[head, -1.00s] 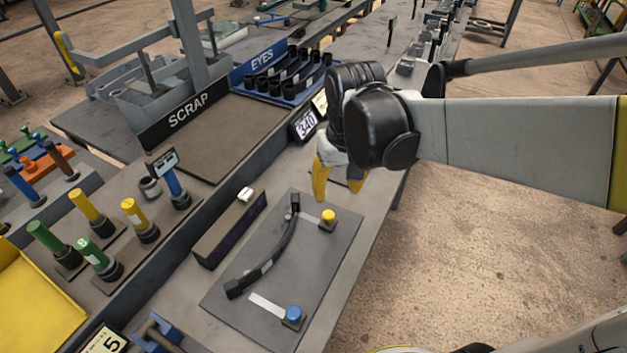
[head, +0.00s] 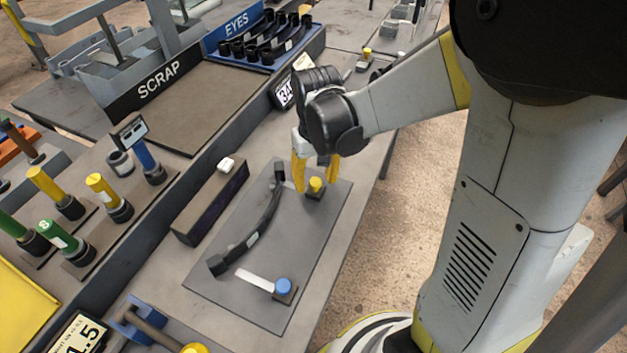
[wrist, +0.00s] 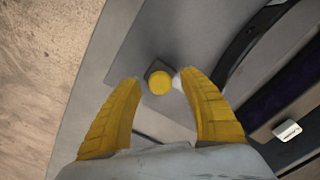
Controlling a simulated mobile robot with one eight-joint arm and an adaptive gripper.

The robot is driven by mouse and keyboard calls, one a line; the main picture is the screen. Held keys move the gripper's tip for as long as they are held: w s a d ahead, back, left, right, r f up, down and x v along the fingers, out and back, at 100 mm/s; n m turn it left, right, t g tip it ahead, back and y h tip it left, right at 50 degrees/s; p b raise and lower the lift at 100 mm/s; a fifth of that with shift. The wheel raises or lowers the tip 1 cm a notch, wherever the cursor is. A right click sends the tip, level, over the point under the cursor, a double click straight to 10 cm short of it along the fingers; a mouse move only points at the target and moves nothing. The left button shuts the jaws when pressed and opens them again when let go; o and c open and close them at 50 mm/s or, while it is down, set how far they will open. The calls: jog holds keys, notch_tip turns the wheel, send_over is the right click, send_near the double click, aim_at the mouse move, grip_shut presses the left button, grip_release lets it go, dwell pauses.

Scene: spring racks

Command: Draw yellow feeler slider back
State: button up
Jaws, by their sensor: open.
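The yellow feeler slider (head: 315,185) is a small round yellow knob on a dark block near the far end of the grey plate (head: 318,245). It also shows in the wrist view (wrist: 159,83), just beyond the space between the fingertips. My gripper (head: 317,188) has yellow fingers and is open, with one finger on each side of the knob in the head view. In the wrist view a bit of the slider's white strip (wrist: 178,82) shows near the right fingertip. I cannot tell whether either finger touches the knob. A black curved leaf spring (head: 250,235) lies on the plate.
A blue knob (head: 283,287) with a white strip stands at the plate's near end. A dark long box (head: 208,205) with a white button stands left of the plate. Colored-handled tools, the SCRAP area and the blue EYES tray (head: 240,28) lie farther left and back.

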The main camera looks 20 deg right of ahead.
jog(key=shift+f, duration=0.15)
jog(key=shift+c, duration=0.5)
grip_shut()
jog(key=shift+s+d, duration=1.7)
jog(key=shift+o, duration=0.5)
grip_release()
jog(key=shift+s+d, duration=0.1)
jog(key=shift+d, duration=0.05)
notch_tip(320, 180, up, 12)
